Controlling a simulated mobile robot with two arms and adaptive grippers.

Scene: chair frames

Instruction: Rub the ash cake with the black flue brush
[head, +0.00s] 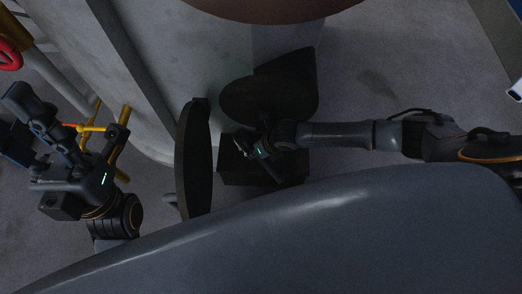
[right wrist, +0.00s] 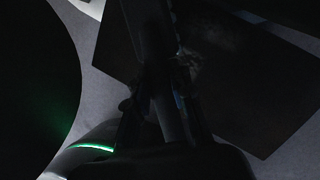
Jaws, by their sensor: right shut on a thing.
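My right gripper (head: 243,142) reaches in from the right over a dark box-like block (head: 235,178). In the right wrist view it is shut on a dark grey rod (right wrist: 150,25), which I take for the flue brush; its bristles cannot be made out. A faint pale, rough patch (right wrist: 208,68), likely the ash cake, shows on a dark flat surface (right wrist: 250,110) beside the rod. Whether the brush touches it cannot be told. My left gripper (head: 32,145) is at the far left, its fingers apart and apparently empty, away from the block.
A dark upright panel (head: 192,160) stands left of the block. A dark round seat-like shape (head: 262,100) is just behind it. A yellow frame (head: 100,128) is behind my left gripper. Grey floor (head: 385,60) is open at the upper right.

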